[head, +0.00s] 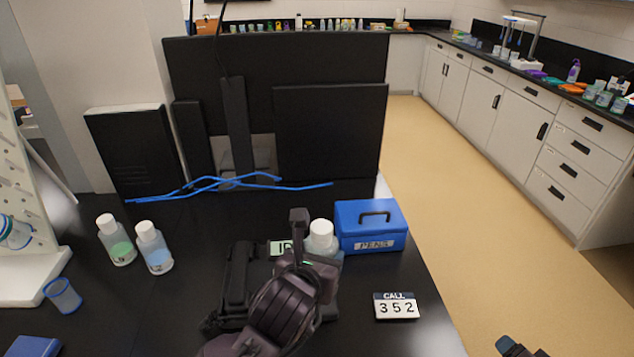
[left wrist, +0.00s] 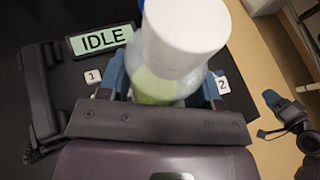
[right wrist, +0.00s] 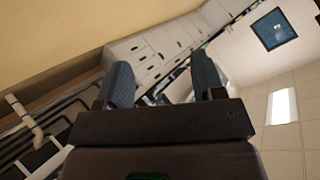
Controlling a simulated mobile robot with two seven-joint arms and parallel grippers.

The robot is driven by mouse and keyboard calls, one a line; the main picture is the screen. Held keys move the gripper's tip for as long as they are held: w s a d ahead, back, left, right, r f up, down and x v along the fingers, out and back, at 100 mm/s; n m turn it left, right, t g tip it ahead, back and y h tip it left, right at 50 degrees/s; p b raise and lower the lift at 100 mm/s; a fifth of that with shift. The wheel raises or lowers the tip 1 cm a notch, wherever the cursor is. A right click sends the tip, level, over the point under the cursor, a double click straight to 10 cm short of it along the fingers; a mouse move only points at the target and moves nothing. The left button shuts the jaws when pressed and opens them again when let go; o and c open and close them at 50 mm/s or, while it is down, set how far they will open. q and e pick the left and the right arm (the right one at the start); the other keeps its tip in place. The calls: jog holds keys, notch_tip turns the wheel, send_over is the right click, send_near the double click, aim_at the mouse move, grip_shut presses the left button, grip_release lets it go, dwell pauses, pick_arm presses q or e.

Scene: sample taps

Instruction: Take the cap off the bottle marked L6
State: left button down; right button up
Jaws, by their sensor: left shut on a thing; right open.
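A bottle with a white cap (head: 321,230) and pale green contents stands in the jaws of my left gripper (head: 315,258). In the left wrist view the fingers close around the bottle body (left wrist: 155,88), below its white cap (left wrist: 187,22). No marking on this bottle is readable. Two more white-capped bottles stand at the left, one with green liquid (head: 121,250) and one with blue liquid (head: 157,258). Their labels are too small to read. My right gripper (right wrist: 163,82) is open and empty, away from the bench; only its tip shows at the head view's lower right.
A blue PENS box (head: 371,238), a CALL 352 sign (head: 397,308), blue cables (head: 215,184) and a blue-rimmed cup (head: 63,296) are on the black bench. Dark panels stand behind.

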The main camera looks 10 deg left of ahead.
jog(key=w+a+r+m+y, duration=0.4)
jog(key=w+r, duration=0.4)
jog(key=w, duration=0.5)
jog(key=w+a+r+n+g+y, duration=0.25)
jog(key=a+r, duration=0.35)
jog(key=a, duration=0.4)
jog(key=w+a+r+n+g+y, duration=0.1)
jog(key=w+a+r+y, duration=0.15)
jog(key=a+r, duration=0.55)
notch_tip(320, 180, up, 17)
jog(key=n+g+h, duration=0.7)
jog(key=g+h, duration=0.1)
send_over(317, 225)
jog(key=shift+w+a+f, duration=0.2)
jog(key=shift+w, duration=0.1)
jog(key=shift+s+d+r+t+h, duration=0.2)
jog(key=shift+s+r+t+h, duration=0.05)
jog(key=shift+s+h, duration=0.05)
jog(key=shift+s+f, duration=0.1)
jog(key=shift+f, duration=3.9)
jog(key=shift+c, duration=0.3)
